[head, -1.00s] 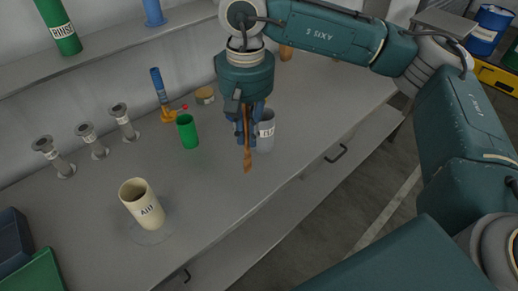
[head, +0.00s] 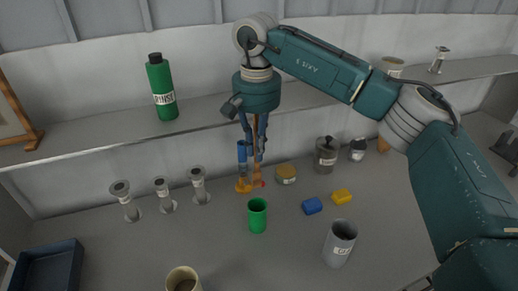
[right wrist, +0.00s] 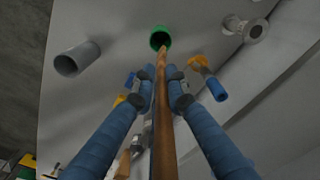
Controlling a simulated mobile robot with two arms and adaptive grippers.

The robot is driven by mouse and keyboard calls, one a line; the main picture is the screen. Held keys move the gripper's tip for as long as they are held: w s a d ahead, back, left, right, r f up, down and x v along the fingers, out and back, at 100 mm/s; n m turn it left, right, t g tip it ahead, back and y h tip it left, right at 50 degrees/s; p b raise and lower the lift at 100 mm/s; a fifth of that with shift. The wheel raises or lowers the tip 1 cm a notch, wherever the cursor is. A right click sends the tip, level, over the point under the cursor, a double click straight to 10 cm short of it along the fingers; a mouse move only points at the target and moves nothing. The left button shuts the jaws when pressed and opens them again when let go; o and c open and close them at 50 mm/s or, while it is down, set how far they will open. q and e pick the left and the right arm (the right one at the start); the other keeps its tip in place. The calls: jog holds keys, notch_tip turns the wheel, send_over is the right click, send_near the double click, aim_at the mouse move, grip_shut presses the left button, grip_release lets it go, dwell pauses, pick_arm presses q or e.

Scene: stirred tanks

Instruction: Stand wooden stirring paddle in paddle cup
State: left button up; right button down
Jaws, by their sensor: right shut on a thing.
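My right gripper (head: 253,150) is shut on the wooden stirring paddle (head: 257,145), which hangs nearly upright, tip down, above the back of the bench. In the right wrist view the paddle (right wrist: 164,115) runs between the fingers (right wrist: 160,82), and its tip overlaps the near rim of the green cup (right wrist: 160,36). In the head view the green cup (head: 257,217) stands upright on the bench. A grey labelled cup (head: 339,245) and a cream cup (head: 184,279) also stand there. I cannot tell from labels which is the paddle cup. My left gripper is out of view.
A blue-handled item with an orange base (head: 243,186) stands close behind the paddle. Several grey flanged posts (head: 163,196) stand left. A blue block (head: 312,206) and a yellow block (head: 342,196) lie right. A shelf (head: 210,110) with a green bottle (head: 161,88) runs behind.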

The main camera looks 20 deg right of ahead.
aim_at(257, 187)
jog(key=shift+s+a+f+b, duration=0.15)
jog(key=shift+f+b, duration=0.2)
jog(key=shift+f, duration=0.6)
jog(key=shift+w+f+b, duration=0.2)
jog(key=shift+f+b, duration=0.55)
jog(key=shift+s+f+b, duration=0.1)
jog(key=shift+f+b, duration=0.85)
jog(key=shift+f, duration=0.3)
notch_tip(257, 187, down, 2)
jog(key=shift+f+b, duration=0.1)
jog(key=shift+b, duration=0.5)
jog(key=shift+f+b, duration=1.85)
jog(key=shift+f, duration=1.05)
